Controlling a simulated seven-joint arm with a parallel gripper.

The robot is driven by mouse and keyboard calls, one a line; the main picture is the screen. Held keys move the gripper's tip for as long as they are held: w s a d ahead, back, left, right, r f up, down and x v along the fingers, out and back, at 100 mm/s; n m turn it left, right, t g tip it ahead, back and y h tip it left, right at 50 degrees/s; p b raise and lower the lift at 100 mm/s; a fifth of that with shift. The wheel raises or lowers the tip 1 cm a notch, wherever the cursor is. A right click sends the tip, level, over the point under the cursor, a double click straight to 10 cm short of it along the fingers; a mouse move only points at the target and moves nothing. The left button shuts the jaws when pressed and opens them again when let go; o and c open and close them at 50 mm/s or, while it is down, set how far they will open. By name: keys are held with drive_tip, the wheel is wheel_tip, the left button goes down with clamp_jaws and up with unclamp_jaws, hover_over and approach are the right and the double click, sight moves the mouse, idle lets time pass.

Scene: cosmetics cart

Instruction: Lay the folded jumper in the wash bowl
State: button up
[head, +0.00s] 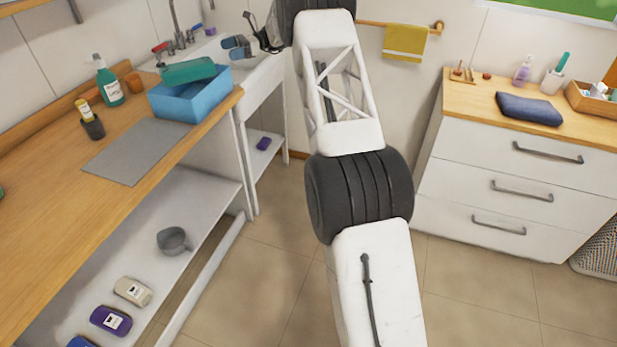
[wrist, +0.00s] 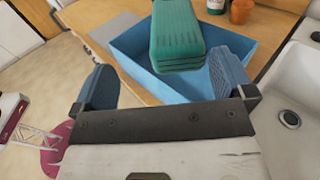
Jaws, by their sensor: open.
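The folded jumper (head: 188,71), green and ribbed, is at the far top edge of the blue wash bowl (head: 180,105) on the wooden counter. In the wrist view the jumper (wrist: 177,35) overlaps the bowl's opening and crosses its far rim; I cannot tell whether it rests on the rim or hangs just above it. The bowl (wrist: 150,84) also shows there. My gripper (head: 236,47) is at the bowl's sink side. In the wrist view its blue fingers (wrist: 162,62) are wide apart, with the jumper's near end beyond and between them, not visibly clamped.
A white sink (head: 262,75) with a tap adjoins the counter. A green bottle (head: 108,82) and brown pots stand behind the bowl. A grey mat (head: 137,150) lies in front. A dark blue folded cloth (head: 528,109) lies on the drawer unit at right.

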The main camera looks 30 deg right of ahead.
drive_tip(key=s+a+r+n+h, duration=0.25)
drive_tip(key=s+r, duration=0.25)
drive_tip(key=s, duration=0.7)
drive_tip(key=s+a+r+n+h, duration=0.25)
drive_tip(key=s+a+r, duration=0.2)
drive_tip(key=s, duration=0.65)
drive_tip(key=s+a+r+n+h, duration=0.25)
drive_tip(key=s+r+h, duration=0.2)
drive_tip(key=s, duration=0.75)
drive_tip(key=s+d+f+n+t+h, duration=0.1)
drive_tip(key=s+f+n+h, duration=0.1)
drive_tip(key=s, duration=1.2)
drive_tip(key=s+d+f+n+t+h, duration=0.1)
drive_tip(key=s+f+n+h, duration=0.2)
drive_tip(key=s, duration=1.1)
drive_tip(key=s+d+f+n+t+h, duration=0.1)
drive_tip(key=s+f+n+h, duration=0.2)
drive_tip(key=s, duration=1.2)
drive_tip(key=shift+d+f+n+t, duration=0.15)
drive_tip(key=shift+n+t, duration=0.15)
drive_tip(key=shift+n, duration=0.35)
drive_tip(key=shift+w, duration=0.1)
